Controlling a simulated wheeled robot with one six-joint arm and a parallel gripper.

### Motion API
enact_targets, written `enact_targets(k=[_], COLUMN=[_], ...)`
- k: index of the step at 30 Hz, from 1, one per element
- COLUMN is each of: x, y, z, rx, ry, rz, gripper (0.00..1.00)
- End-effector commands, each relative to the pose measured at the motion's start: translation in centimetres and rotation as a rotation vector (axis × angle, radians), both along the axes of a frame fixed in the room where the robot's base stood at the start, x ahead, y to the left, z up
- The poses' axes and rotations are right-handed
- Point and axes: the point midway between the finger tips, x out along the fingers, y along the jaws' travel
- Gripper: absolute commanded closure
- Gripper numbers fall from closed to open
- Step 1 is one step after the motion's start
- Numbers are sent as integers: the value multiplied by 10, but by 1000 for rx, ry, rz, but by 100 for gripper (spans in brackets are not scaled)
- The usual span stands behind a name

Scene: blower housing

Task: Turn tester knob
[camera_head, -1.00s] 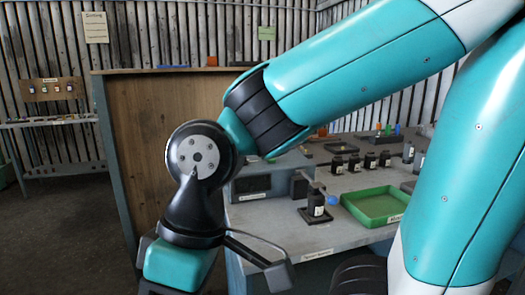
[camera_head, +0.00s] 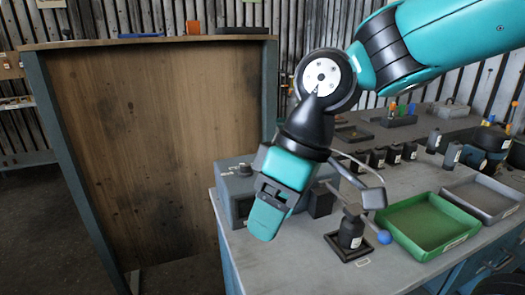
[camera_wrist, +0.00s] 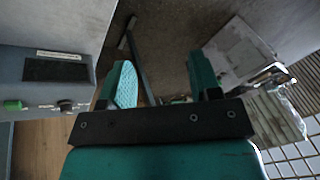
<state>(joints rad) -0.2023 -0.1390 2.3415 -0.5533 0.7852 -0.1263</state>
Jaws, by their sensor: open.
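The tester is a grey box (camera_head: 236,190) at the left end of the bench, partly hidden behind my gripper. In the wrist view, the tester (camera_wrist: 45,50) fills the left side, with a dark screen (camera_wrist: 57,69), a green button (camera_wrist: 13,105) and a small dark knob (camera_wrist: 66,105). My gripper (camera_head: 264,222) points down in front of the tester in the head view. In the wrist view my gripper (camera_wrist: 160,68) has its two teal fingers apart with nothing between them. The knob lies left of the fingers there, apart from them.
A dark bottle (camera_head: 351,232) stands on a black base, near a blue ball (camera_head: 384,237). A green tray (camera_head: 425,227) and a grey tray (camera_head: 482,200) lie to the right. Several dark bottles stand behind. A tall wooden panel (camera_head: 165,130) rises left of the bench.

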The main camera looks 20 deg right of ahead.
Motion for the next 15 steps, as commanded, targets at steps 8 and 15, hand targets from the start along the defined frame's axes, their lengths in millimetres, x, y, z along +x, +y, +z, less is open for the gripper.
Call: enact_targets(k=[8, 15], x=[199, 300], y=[-37, -103], z=[81, 73], rx=[35, 22], ry=[-149, -270], rz=[360, 640], gripper=[43, 43])
